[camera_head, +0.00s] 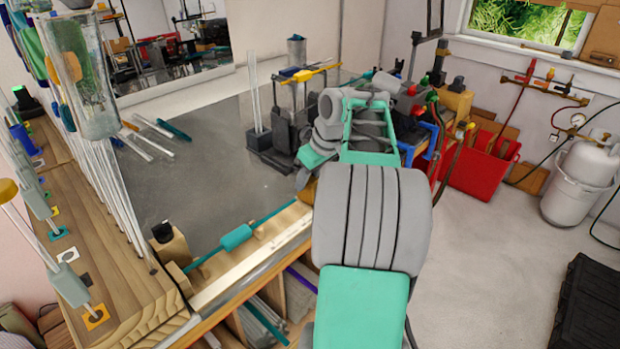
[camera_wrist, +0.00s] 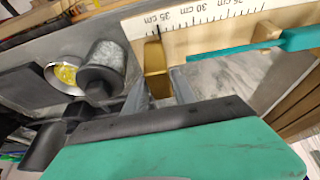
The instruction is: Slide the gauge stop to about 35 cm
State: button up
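The gauge stop (camera_wrist: 155,62) is a brass-coloured block at the edge of the white scale (camera_wrist: 215,12) in the wrist view, close to the 35 cm label. A dark line shows on the scale just above it. My gripper (camera_wrist: 158,80) has one grey finger on each side of the stop, with no clear gap, so it looks shut on it. In the head view, a brownish piece (camera_head: 308,192) shows beside my gripper at the gauge's right end; my arm hides much of that area. A teal rod (camera_head: 237,237) lies along the gauge, its left end near a wooden end block (camera_head: 172,245).
Glass rods stand in a wooden rack (camera_head: 140,290) at left. Several loose rods (camera_head: 152,142) lie on the grey bench top (camera_head: 215,190). A dark holder (camera_head: 262,140) with upright rods and clamps stands behind my gripper. A grey cup (camera_wrist: 105,68) shows left of the fingers.

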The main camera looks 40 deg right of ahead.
jog(key=o, duration=0.3)
jog(key=shift+o, duration=0.2)
jog(key=p+v, duration=0.1)
jog(key=v, duration=0.6)
jog(key=shift+s+r, duration=0.25)
jog(key=shift+r, duration=0.1)
